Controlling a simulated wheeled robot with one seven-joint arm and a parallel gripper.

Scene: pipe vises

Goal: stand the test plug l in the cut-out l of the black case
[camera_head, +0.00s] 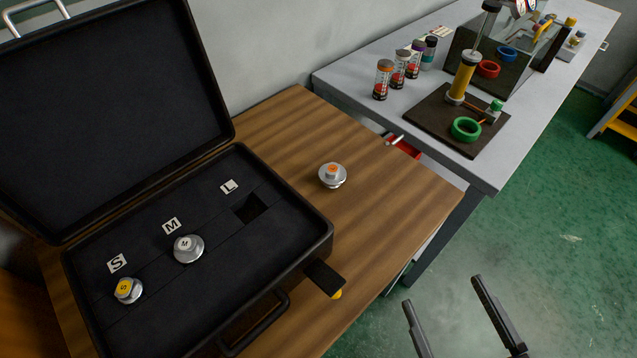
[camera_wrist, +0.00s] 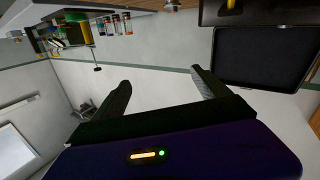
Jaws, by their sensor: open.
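The test plug l (camera_head: 332,176), silver with an orange-marked top, stands on the wooden table to the right of the black case (camera_head: 322,232). The case is open. Its cut-out l (camera_head: 251,208), beside the L label (camera_head: 229,187), is an empty dark square hole. My gripper (camera_head: 443,292) is open and empty at the lower right in the head view, over the green floor and apart from the table. Both fingers also show in the wrist view (camera_wrist: 161,78), with nothing between them.
Plug M (camera_head: 187,248) and plug S (camera_head: 128,290) sit in the case by their labels. The raised lid (camera_head: 110,100) stands at the left. A grey bench (camera_head: 345,82) behind holds several small bottles and a dark board (camera_head: 425,118) with a green ring. Bare wood surrounds the plug.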

